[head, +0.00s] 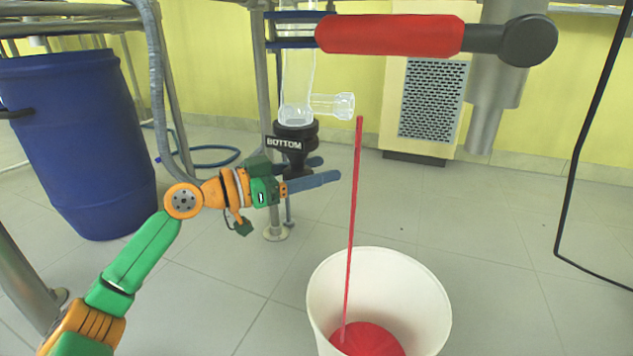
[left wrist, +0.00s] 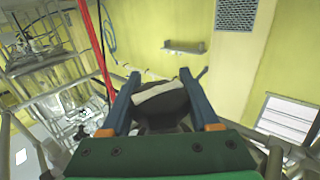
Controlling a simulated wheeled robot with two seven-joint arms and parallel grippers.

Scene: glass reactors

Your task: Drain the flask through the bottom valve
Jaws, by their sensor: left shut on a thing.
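The flask's clear glass bottom outlet (head: 298,75) hangs at the top centre of the head view, with a side spout (head: 332,105); the flask body is out of frame. Below it is the black bottom valve (head: 293,133), labelled "BOTTOM". My left gripper (head: 328,168) has its blue fingers on either side of the valve's lower part. In the left wrist view the dark valve knob (left wrist: 165,105) with a white label sits between the fingers. A thin red stream (head: 353,200) falls from the spout into a white bucket (head: 430,290), where red liquid (head: 370,342) lies. My right gripper is not seen.
A blue drum (head: 80,140) stands at the left beside metal frame legs. A red cylinder (head: 390,35) with a dark round end crosses the top. The tiled floor right of the bucket is clear.

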